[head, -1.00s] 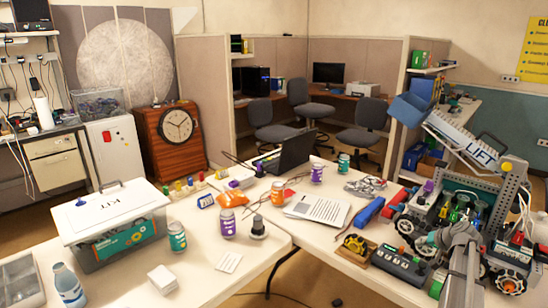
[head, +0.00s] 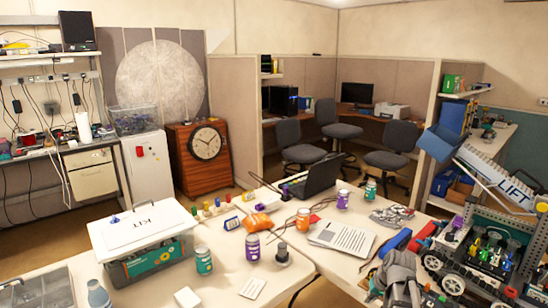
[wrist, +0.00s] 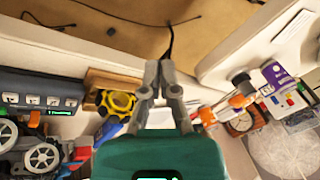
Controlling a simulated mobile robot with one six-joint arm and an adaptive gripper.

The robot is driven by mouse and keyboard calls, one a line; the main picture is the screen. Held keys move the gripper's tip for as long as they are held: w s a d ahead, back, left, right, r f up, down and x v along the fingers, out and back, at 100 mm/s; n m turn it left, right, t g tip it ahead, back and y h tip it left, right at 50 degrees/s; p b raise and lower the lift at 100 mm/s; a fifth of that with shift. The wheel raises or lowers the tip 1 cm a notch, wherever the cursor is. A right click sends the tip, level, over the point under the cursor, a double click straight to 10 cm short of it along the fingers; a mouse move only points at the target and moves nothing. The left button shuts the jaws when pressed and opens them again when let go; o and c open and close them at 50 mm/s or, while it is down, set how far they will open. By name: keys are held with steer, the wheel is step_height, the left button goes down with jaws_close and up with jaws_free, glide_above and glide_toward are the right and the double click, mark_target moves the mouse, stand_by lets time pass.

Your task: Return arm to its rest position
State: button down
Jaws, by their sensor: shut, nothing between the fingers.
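My gripper (wrist: 163,76) shows in the wrist view with its grey fingers together and nothing between them. It is above the table, with the beige floor beyond its fingertips. A yellow wheel-like part on a wooden block (wrist: 117,103) is just left of the fingers, apart from them. In the head view, a grey part of my arm shows at the bottom right, in front of the table with the robots. The rest of my arm is cut off by the frame.
Wheeled robots (head: 490,250) and a tilted LIFT bar (head: 497,178) crowd the right side. A dark control box (wrist: 40,98) is left in the wrist view. A gap separates the tables.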

steer(key=s+a+r+n+g+h+p, duration=0.2)
steer(key=s+a+r+p, duration=0.1)
steer(key=s+a, duration=0.7)
steer(key=a, duration=0.2)
steer(key=shift+s+a+g+h, duration=0.3)
steer(key=shift+a+g, duration=0.1)
stand_by(0.6)
